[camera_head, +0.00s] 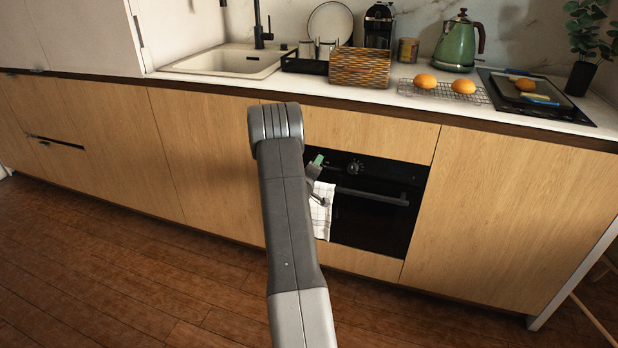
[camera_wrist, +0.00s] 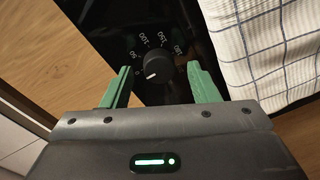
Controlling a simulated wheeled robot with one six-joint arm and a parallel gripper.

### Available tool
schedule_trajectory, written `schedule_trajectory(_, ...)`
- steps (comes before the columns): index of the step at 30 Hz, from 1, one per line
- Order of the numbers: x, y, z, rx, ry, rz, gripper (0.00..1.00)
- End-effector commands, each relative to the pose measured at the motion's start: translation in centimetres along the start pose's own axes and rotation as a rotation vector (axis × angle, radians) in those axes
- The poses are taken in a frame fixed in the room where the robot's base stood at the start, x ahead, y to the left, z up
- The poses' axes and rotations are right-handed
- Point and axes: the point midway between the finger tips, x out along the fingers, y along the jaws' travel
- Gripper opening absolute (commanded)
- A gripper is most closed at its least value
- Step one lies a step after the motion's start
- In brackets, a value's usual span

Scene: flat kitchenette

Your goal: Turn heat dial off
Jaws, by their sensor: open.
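The heat dial (camera_wrist: 158,70) is a round black knob on a black panel in the wrist view. Pale numbers curve around its upper side, and its white mark points to the lower left. My gripper (camera_wrist: 160,76) is open, with one green finger on each side of the dial in the picture; I cannot tell whether either touches it. In the head view my gripper (camera_head: 315,166) is at the left part of the black oven (camera_head: 372,222), partly hidden by my arm. A dark knob (camera_head: 355,166) shows right of it; I cannot tell if it is the same dial.
A white checked towel (camera_wrist: 262,42) hangs close to the right finger; it also shows below my gripper in the head view (camera_head: 321,212). The oven's bar handle (camera_head: 378,196) sticks out. Wooden fronts (camera_head: 500,220) surround the oven. The wooden floor (camera_head: 110,270) at left is clear.

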Motion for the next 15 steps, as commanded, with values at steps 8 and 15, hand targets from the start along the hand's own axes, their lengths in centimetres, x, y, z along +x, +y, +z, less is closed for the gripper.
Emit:
schedule_trajectory(8,-5.5,0.0,-0.1,-0.001,0.001,-0.005,0.54)
schedule_trajectory(15,-10.4,0.0,-0.1,-0.002,0.002,-0.004,0.54)
